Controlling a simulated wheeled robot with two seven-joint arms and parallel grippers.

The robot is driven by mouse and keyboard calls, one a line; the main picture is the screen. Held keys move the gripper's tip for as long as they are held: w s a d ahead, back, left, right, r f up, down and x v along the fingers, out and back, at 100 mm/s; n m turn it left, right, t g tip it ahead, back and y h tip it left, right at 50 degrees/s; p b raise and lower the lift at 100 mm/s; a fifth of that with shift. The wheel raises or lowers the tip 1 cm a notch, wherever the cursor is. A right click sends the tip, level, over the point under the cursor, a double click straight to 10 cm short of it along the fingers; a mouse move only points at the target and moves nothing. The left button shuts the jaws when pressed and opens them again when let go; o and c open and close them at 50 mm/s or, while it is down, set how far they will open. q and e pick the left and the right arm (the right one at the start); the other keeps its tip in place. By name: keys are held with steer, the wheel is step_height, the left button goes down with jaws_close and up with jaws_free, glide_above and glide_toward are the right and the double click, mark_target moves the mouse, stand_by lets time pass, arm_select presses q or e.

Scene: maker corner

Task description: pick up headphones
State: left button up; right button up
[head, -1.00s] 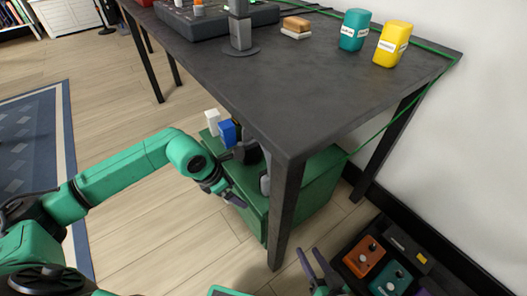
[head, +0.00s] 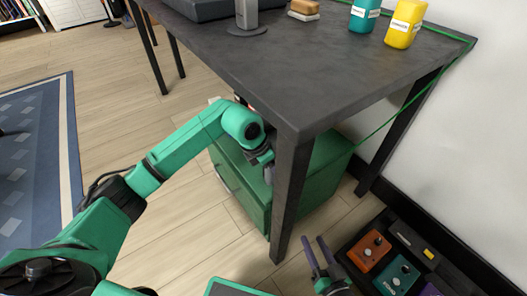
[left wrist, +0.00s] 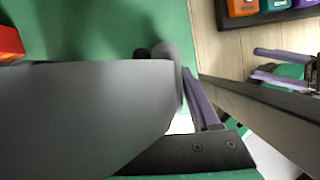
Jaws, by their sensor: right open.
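The headphones are mostly hidden behind my left arm in the head view. A small grey piece (head: 269,174), which looks like an ear cup, shows beside the near table leg. My left gripper (head: 262,156) is under the table edge at the green cabinet, close to that piece. In the left wrist view a grey rounded end (left wrist: 170,62) lies beside one purple finger. A large grey shape covers the other finger, and I cannot tell whether the jaws hold anything. My right gripper (head: 324,262) is open and empty, low by the pedal case.
The green cabinet (head: 238,190) stands under the dark table (head: 290,75). The near table leg (head: 288,200) is just right of my left gripper. A case of pedals (head: 345,262) lies at lower right. Teal (head: 364,14) and yellow (head: 404,24) containers stand on the table.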

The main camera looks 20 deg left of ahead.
mark_target(264, 176)
arm_select(q)
jaws_close()
steer(key=shift+r, duration=0.15)
steer(key=shift+r+p, duration=0.15)
steer(key=shift+p, duration=0.15)
steer(key=shift+r+p, duration=0.2)
steer(key=shift+p, duration=0.1)
steer(key=s+a+p, duration=0.1)
steer(key=s+a, duration=0.2)
steer(key=shift+a+f, duration=0.1)
steer(key=s+a+p, duration=0.2)
steer(key=s+a, duration=0.7)
steer(key=shift+s+a+p, duration=0.3)
arm_select(e)
steer(key=shift+s+r+n+g, duration=0.15)
steer(key=shift+s+r+g, duration=0.15)
steer(key=shift+r, duration=0.3)
steer(key=shift+s+r+n+g, duration=0.1)
steer(key=shift+s+r+g, duration=0.2)
steer(key=shift+r, duration=0.25)
steer(key=shift+s+r+n+g, duration=0.15)
steer(key=shift+s+r+g, duration=0.15)
steer(key=shift+r, duration=0.3)
